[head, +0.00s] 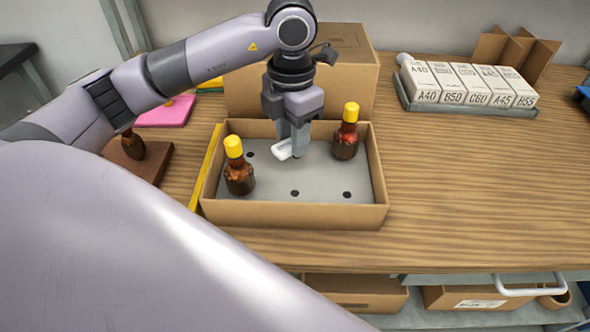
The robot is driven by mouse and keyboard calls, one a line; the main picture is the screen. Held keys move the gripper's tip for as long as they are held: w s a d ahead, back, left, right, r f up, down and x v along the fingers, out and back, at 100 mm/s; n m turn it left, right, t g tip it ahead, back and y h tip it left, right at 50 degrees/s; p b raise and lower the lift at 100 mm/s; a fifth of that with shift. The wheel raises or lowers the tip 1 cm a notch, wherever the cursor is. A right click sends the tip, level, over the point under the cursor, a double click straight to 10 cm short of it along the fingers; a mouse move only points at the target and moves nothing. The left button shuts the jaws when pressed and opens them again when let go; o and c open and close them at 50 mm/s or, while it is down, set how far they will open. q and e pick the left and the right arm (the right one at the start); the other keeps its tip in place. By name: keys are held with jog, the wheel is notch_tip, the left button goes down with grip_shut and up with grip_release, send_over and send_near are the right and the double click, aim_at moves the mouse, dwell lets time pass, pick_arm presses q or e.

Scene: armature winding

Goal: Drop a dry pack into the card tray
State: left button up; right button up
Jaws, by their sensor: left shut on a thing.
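The card tray (292,216) is a shallow brown box with a grey, holed floor on the wooden bench. Two wound armatures with yellow ends stand in it, one at the front left (239,174) and one at the back right (346,140). My left gripper (292,148) points down inside the tray's outline, between the armatures. It is shut on a small white dry pack (284,151), held tilted low over the grey floor. I cannot tell whether the pack touches the floor. My right gripper is not in view.
A large cardboard box (345,88) stands right behind the tray. A grey rack of labelled white boxes (470,84) is at the back right. A brown block with another armature (133,147) and a pink pad (166,112) lie left. The bench's right front is clear.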

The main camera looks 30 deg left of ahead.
pick_arm(q)
jog(key=o, duration=1.1)
jog(key=shift+c, duration=0.2)
jog(key=shift+r, duration=0.1)
jog(key=shift+r+p, duration=0.35)
jog(key=shift+r, duration=3.15)
